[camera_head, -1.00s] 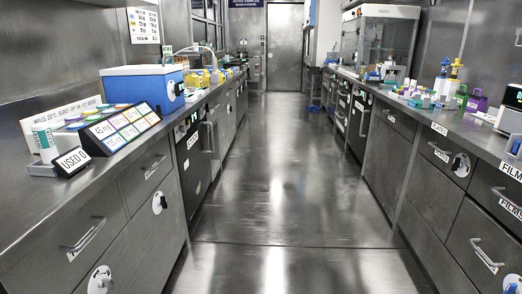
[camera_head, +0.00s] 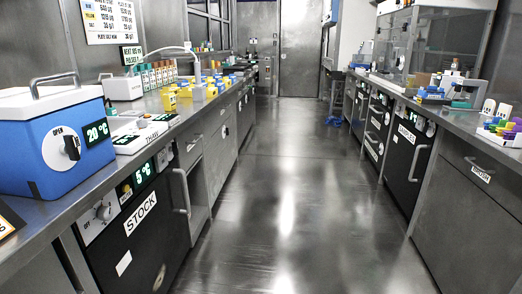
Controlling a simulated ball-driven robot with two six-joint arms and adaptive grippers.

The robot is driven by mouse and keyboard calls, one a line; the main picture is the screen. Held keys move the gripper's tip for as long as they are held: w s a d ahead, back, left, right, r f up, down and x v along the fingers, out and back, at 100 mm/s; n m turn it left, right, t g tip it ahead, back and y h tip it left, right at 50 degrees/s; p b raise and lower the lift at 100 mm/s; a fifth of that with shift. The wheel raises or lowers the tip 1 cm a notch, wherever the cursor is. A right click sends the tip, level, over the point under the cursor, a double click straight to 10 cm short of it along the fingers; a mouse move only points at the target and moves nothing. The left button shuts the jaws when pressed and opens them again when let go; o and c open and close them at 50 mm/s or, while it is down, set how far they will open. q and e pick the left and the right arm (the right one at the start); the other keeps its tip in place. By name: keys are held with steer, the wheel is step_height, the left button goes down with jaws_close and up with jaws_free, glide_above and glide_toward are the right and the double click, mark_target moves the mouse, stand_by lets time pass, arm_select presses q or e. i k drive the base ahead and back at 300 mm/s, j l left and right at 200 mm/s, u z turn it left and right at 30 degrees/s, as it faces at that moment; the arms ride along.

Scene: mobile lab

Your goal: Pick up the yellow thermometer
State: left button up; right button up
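I cannot make out a yellow thermometer in the head view. Several small yellow containers (camera_head: 198,90) stand on the left counter, beyond the blue cooler, but they are too small to tell in detail. Neither of my grippers shows in this view.
The left counter (camera_head: 60,205) holds a blue cooler box (camera_head: 70,145) reading 20 °C and a rack of tubes (camera_head: 160,75). The right counter (camera_head: 455,122) holds a blue tray (camera_head: 432,97) and a colourful rack (camera_head: 500,128). The aisle floor (camera_head: 290,180) is clear to the door (camera_head: 305,55).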

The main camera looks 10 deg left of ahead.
mark_target(169, 99)
steer(key=i+l+u, duration=0.1)
steer(key=i+u, duration=0.3)
steer(key=i+l+u, duration=0.25)
steer(key=i+u, duration=0.2)
steer(key=i+l+u, duration=0.85)
steer(key=k+l, duration=0.05)
steer(key=l, duration=0.05)
